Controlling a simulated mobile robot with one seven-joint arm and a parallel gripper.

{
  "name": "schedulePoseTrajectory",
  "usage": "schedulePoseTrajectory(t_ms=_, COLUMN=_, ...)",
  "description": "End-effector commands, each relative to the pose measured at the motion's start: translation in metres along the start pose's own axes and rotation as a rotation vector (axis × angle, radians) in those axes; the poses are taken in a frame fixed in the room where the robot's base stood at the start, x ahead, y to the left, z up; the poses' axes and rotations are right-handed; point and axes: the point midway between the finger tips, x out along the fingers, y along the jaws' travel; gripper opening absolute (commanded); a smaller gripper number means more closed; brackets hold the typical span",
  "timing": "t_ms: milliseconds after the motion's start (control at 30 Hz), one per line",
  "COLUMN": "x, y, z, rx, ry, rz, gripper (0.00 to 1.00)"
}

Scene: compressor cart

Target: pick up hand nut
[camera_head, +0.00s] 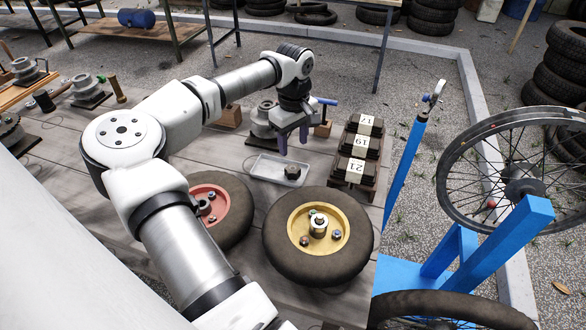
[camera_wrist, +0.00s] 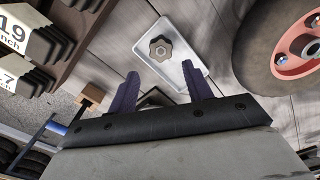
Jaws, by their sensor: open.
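The hand nut, a dark lobed knob with a pale centre (camera_head: 292,171), lies in a shallow light tray (camera_head: 264,170) on the grey table. In the wrist view the hand nut (camera_wrist: 160,48) sits toward the far part of the tray (camera_wrist: 186,44), beyond my fingertips. My gripper (camera_head: 293,140) is above and behind the tray, pointing down. In the wrist view its two dark fingers (camera_wrist: 160,72) are apart with nothing between them, and the hand nut is in line with the gap.
A wheel with a yellow hub (camera_head: 322,252) lies in front of the tray, a red-hubbed wheel (camera_head: 207,192) to its left. Dark numbered blocks (camera_head: 357,165) stand on its right. A blue-handled vise (camera_head: 322,128) is behind. A blue stand (camera_head: 400,180) rises farther right.

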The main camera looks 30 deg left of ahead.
Motion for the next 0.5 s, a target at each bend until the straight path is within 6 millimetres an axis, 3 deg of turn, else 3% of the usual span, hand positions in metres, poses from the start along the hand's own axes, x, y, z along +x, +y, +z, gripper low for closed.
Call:
schedulePoseTrajectory(t_ms=133, x=0.023, y=0.000, z=0.001, rx=-0.001, ry=-0.002, rz=0.000, gripper=0.50)
schedulePoseTrajectory(t_ms=500, x=0.050, y=0.000, z=0.001, rx=0.001, ry=-0.003, rz=0.000, gripper=0.50)
